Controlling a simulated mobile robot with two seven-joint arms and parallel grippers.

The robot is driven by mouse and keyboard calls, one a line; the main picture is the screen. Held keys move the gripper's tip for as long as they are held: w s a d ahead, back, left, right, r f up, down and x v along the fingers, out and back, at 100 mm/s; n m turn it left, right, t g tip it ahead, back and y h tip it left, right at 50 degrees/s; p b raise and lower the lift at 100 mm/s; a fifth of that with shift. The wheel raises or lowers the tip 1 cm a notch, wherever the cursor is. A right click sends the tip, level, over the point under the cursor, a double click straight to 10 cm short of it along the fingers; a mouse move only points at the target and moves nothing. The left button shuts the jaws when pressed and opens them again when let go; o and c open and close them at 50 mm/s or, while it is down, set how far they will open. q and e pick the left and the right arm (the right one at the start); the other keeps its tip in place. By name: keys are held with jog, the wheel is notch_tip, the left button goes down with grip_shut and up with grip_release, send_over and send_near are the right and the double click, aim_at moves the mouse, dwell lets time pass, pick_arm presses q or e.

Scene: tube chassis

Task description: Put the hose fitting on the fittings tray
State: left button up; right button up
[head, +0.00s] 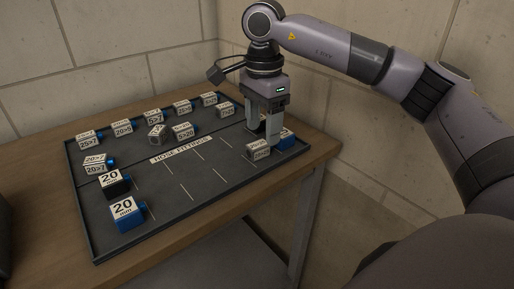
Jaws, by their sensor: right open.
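The fittings tray (150,225) is a dark, low-rimmed tray on a wooden table, with a white "HOSE FITTINGS" label (181,149). My right gripper (262,138) points down over the tray's right end and is open. A grey, labelled hose fitting (258,150) sits on the tray right at its fingertips, partly covered by them; I cannot tell whether they touch it. A fitting with a blue end (287,138) stands just right of the fingers, partly hidden. My left gripper is not in view.
Several grey labelled fittings stand along the tray's back, one of them a tilted block (157,135). The tray's middle has empty marked slots. Block walls (130,40) close off the back.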

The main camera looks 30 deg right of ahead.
aim_at(261, 143)
jog(key=f, duration=0.4)
jog(key=shift+w+f, duration=0.15)
jog(key=shift+w, duration=0.15)
grip_shut()
jog(key=shift+a, duration=0.1)
